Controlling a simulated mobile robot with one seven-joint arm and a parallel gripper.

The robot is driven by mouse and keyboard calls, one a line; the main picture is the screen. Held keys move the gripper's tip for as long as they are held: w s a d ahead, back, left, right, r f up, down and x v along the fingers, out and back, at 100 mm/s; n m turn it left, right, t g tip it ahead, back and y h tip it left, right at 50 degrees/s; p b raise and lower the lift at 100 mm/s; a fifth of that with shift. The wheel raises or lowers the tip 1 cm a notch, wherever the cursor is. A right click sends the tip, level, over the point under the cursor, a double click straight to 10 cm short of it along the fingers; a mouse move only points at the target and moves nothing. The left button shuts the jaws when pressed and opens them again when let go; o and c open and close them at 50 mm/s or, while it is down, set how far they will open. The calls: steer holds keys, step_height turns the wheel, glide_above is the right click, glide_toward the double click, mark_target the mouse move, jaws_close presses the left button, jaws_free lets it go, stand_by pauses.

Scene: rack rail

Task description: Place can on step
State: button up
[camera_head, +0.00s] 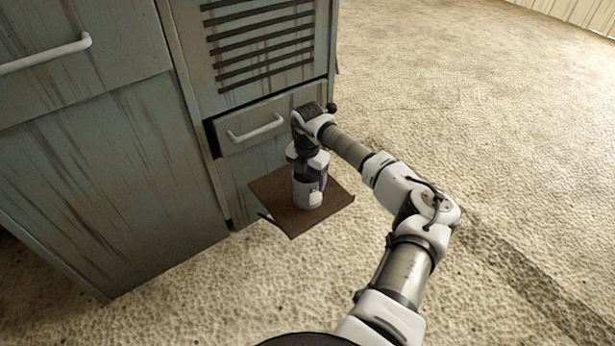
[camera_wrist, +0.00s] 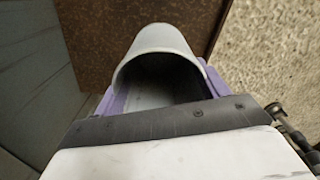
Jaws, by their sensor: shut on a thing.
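The can (camera_head: 308,193) is a pale grey cylinder, upright at the end of my arm in the head view. In the wrist view the can (camera_wrist: 160,60) lies between the purple-edged fingers of my gripper (camera_wrist: 160,95). My gripper (camera_head: 310,186) is shut on the can from above. The step (camera_head: 272,192) is a brown, flat, square board in front of the cabinet. It also shows behind the can in the wrist view (camera_wrist: 100,25). The can is over the step; I cannot tell whether its base touches it.
A worn grey-green cabinet (camera_head: 120,180) stands at the left, with a slightly open drawer (camera_head: 262,122) above the step and a long handle (camera_head: 45,55) on another front. The rough pale floor (camera_head: 480,130) to the right is clear.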

steer(key=o, duration=1.3)
steer(key=shift+o, duration=0.2)
steer(key=shift+r, duration=0.1)
step_height(320, 180, up, 12)
steer(key=p, duration=0.4)
